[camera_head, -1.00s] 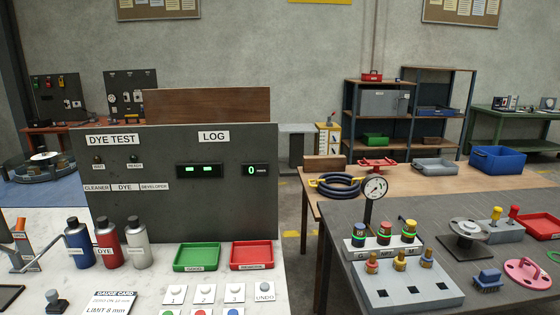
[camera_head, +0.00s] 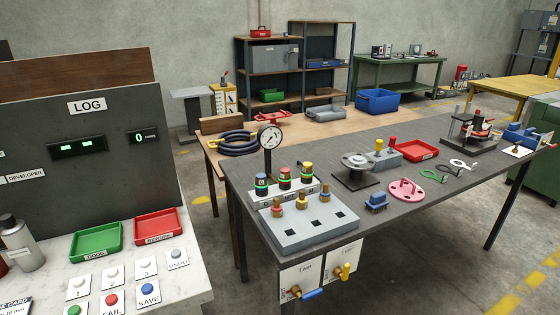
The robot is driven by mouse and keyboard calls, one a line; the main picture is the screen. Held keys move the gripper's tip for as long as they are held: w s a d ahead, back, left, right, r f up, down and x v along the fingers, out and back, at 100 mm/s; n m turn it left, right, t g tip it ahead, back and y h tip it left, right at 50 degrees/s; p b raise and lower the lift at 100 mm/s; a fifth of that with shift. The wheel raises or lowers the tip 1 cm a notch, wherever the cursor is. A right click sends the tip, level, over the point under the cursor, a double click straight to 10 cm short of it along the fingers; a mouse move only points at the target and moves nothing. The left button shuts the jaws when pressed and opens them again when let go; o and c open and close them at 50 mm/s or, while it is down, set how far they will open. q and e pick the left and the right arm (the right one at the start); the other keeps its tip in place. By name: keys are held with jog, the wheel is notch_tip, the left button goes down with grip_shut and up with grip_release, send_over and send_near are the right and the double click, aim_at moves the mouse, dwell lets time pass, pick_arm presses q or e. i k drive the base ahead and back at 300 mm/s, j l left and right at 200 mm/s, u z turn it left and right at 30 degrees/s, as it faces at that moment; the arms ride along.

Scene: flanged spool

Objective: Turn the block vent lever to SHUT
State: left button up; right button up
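No label in view reads as block vent or SHUT, so I cannot tell which part is the block vent lever. A brass valve with a blue lever (camera_head: 312,294) and a yellow lever (camera_head: 345,271) sit on white panels (camera_head: 299,278) under the dark table's front edge. The writing on these panels is too small to read. Above them is a grey block (camera_head: 305,230) with several brass fittings. A small grey block (camera_head: 388,157) farther back carries a yellow and a red knob. Neither of my grippers is in view.
A round gauge (camera_head: 270,138) stands behind the fittings. A flanged spool (camera_head: 357,170), pink flange (camera_head: 406,189) and blue brush (camera_head: 376,202) are on the dark table (camera_head: 440,190). At left is a white bench with a green tray (camera_head: 97,242) and red tray (camera_head: 158,226). Floor between benches is open.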

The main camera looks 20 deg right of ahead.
aim_at(338, 272)
jog(key=z, duration=1.2)
